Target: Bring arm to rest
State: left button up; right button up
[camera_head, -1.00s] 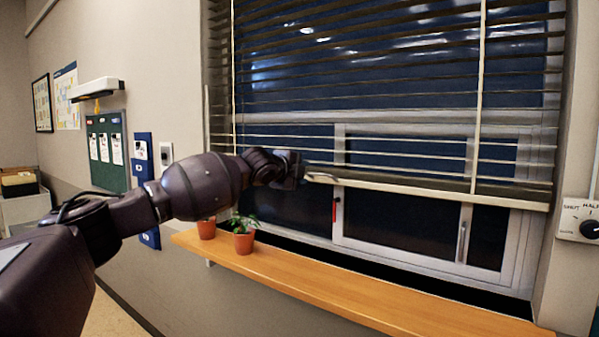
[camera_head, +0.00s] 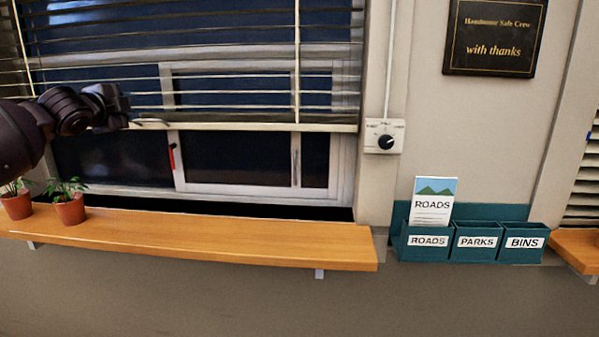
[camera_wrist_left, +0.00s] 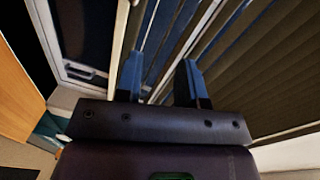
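My left arm (camera_head: 22,135) reaches in from the left edge of the head view. Its gripper (camera_head: 122,107) is in front of the window, by the left end of the blind's bottom rail (camera_head: 255,127). In the left wrist view the two fingers of the gripper (camera_wrist_left: 160,82) stand apart, with blind slats (camera_wrist_left: 235,75) behind the gap and nothing seen held. I cannot tell whether the gripper touches the rail. My right gripper is in neither view.
A wooden shelf (camera_head: 230,238) runs below the window, with two potted plants (camera_head: 69,208) at its left. A dial (camera_head: 385,141) is on the wall right of the window. Teal boxes (camera_head: 478,243) labelled ROADS, PARKS and BINS hang further right, a leaflet (camera_head: 433,203) in the first.

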pick_arm(q)
jog(key=s+d+f+h, duration=0.1)
jog(key=d+f+h, duration=0.1)
jog(key=d+f, duration=0.3)
jog(key=s+d+f+h, duration=0.15)
jog(key=d+f, duration=0.25)
jog(key=d, duration=0.4)
jog(key=s+d+f+n+g+h, duration=0.1)
jog(key=s+d+f+n, duration=0.2)
jog(key=f, duration=0.6)
jog(key=s+d+f+n+h, duration=0.1)
jog(key=s+d+f, duration=0.35)
jog(key=f, duration=0.55)
jog(key=s+a+f+n+g+y, duration=0.2)
jog(key=s+f+n, duration=0.4)
jog(key=s+f, duration=1)
jog(key=s+a+f+n+g+y, duration=0.2)
jog(key=s+a+f+n+y, duration=0.3)
jog(key=s+f, duration=1.1)
jog(key=s+n, duration=0.1)
jog(key=s, duration=0.5)
jog(key=shift+a+f+g, duration=0.2)
jog(key=shift+g, duration=0.1)
jog(key=shift+y, duration=0.25)
